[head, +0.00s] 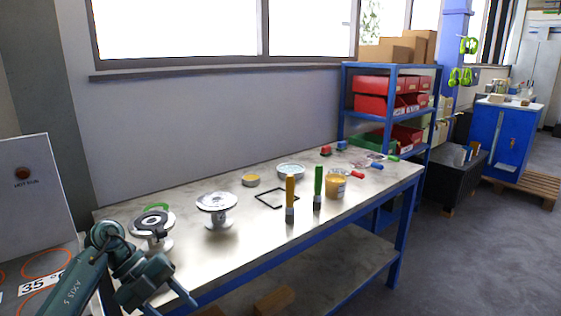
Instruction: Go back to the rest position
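My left arm comes in from the lower left, in front of the bench (265,235). Its gripper (170,308) points down toward the lower edge of the picture, apart from everything on the bench. Its two fingers look spread with nothing visible between them; one tip is cut off by the frame. My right gripper is not in view. A flanged vessel (152,246) stands at the bench's left end with a dark ring on its top and a green curved piece (156,207) behind. A second metal flanged vessel (217,202) stands upright to its right.
On the bench are a yellow-handled tool (290,189), a green-handled tool (318,182), a yellow jar (335,187), a black square frame (265,200) and a glass dish (291,170). A blue shelf (346,100) with red bins stands behind.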

